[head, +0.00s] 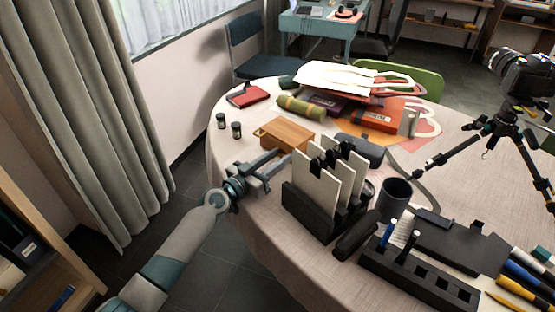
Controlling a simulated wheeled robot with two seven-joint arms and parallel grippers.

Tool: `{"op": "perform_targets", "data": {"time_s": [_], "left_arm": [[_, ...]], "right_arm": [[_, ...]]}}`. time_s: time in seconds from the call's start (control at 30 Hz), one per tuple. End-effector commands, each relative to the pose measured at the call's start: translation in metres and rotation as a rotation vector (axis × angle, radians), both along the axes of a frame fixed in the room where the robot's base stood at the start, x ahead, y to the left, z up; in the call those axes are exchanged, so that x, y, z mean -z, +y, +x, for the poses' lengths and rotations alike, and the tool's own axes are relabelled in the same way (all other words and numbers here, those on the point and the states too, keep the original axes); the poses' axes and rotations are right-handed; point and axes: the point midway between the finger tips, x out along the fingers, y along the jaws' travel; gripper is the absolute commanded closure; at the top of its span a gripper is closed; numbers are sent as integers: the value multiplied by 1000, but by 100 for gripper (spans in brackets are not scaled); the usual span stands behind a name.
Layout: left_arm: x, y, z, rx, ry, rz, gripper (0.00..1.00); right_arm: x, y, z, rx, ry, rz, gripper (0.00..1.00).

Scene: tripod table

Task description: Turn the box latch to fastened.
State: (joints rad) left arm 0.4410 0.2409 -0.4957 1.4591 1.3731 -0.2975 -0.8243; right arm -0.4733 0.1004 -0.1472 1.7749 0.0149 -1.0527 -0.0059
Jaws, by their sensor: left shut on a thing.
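The wooden box (289,134) sits on the left part of the round table, with a small pale fitting (258,133) at its left end. My left gripper (279,159) is at the near lower side of the box, its fingers reaching up to the box's front edge. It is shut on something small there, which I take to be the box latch. The fingers hide the latch, so its turn position cannot be seen. My right gripper is not in view.
A black holder with white cards (315,186) stands close to the right of my left gripper. Two small dark jars (236,130) stand left of the box. Behind are a green roll (300,107) and a red book (248,96). A dark cup (395,199) and tripod (497,130) stand farther right.

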Motion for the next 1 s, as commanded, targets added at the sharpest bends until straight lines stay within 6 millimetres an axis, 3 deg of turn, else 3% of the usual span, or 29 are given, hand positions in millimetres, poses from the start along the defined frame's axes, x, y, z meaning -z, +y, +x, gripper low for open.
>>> {"op": "perform_targets", "data": {"time_s": [0.27,0.3,0.37,0.77,1.0], "left_arm": [[0,0,0,0,6,-5,90],[0,0,0,0,6,-5,63],[0,0,0,0,6,-5,49],[0,2,-2,0,5,-5,49],[1,15,-17,-1,5,-3,49]], "right_arm": [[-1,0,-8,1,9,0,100],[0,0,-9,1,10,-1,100],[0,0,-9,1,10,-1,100],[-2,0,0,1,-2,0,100],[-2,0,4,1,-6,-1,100]]}}
